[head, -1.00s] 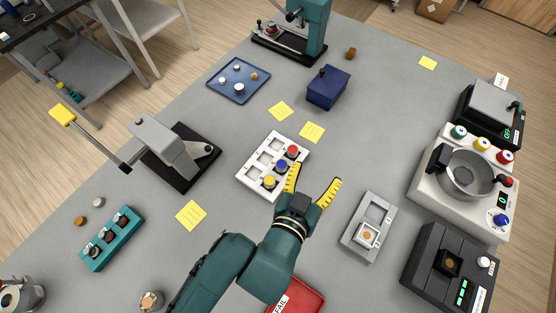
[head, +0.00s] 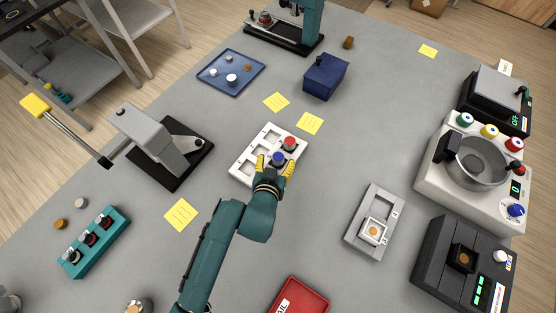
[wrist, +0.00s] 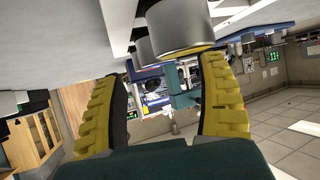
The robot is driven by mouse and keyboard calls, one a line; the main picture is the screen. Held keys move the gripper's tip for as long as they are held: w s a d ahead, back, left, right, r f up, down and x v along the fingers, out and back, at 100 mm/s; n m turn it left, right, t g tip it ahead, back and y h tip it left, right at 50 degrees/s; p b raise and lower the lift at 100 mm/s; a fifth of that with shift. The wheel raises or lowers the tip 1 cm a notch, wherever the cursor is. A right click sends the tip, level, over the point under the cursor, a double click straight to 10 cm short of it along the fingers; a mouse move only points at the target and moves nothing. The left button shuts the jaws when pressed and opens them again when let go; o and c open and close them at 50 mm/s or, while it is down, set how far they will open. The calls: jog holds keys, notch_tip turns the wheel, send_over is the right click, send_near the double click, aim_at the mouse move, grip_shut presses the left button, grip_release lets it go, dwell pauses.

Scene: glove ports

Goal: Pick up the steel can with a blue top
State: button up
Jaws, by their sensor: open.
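The blue-topped can (head: 278,157) stands in the white rack (head: 240,172), just in front of the red-topped can (head: 290,143). My gripper (head: 275,166) is at the rack, open, with its yellow fingers spread to either side near the blue top. The yellow-topped can is hidden behind my gripper in the head view. In the wrist view a bare steel can body (wrist: 178,24) is close, above the gap between the fingers. A second can body shows behind it.
A grey holder (head: 362,213) with a small white piece stands to the right. A red tray (head: 300,298) lies at the front. A dark blue box (head: 326,77) and yellow notes lie behind the rack. A lever press (head: 150,140) stands left.

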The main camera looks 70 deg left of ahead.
aim_at(278, 157)
jog(key=x, duration=0.3)
jog(key=shift+w+a+f, duration=0.2)
jog(key=shift+a+f, duration=0.05)
grip_shut()
